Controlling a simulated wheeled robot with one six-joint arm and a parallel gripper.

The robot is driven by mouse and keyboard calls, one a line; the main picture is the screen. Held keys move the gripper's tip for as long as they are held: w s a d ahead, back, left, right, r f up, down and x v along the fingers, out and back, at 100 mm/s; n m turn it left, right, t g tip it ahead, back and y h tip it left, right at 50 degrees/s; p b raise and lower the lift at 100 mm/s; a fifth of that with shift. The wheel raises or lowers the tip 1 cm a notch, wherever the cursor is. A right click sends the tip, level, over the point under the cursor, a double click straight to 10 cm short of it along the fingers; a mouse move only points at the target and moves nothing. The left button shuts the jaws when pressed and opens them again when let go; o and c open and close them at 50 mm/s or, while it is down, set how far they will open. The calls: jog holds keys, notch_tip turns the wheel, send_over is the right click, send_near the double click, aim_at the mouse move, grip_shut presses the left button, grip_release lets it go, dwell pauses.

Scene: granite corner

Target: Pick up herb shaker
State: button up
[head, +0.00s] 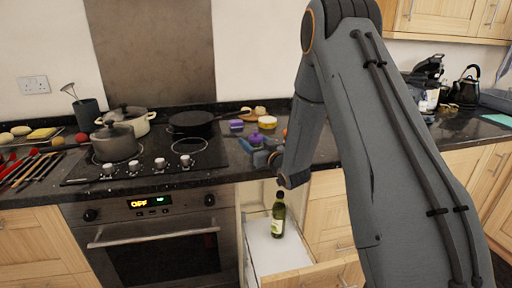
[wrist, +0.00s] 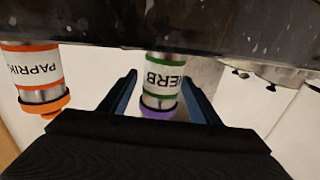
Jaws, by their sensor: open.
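The herb shaker (wrist: 161,78) shows in the wrist view as a clear and white cylinder with a green-edged "HERB" label and a purple cap. My gripper (wrist: 161,98) is open, with one dark finger on each side of the shaker. The shaker is in the gap between the fingers; a small space shows on either side, and I see no grip on it. In the head view my gripper (head: 266,158) is at the counter's front edge, partly hidden by my arm.
A paprika shaker (wrist: 36,80) with an orange cap stands left of the herb shaker. A dark granite counter (head: 220,160) carries a hob with pots and a pan (head: 192,121). Below, an open drawer (head: 262,256) holds a green bottle (head: 278,220).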

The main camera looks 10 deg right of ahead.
jog(key=shift+x, duration=1.1)
jog(key=c, duration=1.2)
jog(key=shift+r, duration=0.1)
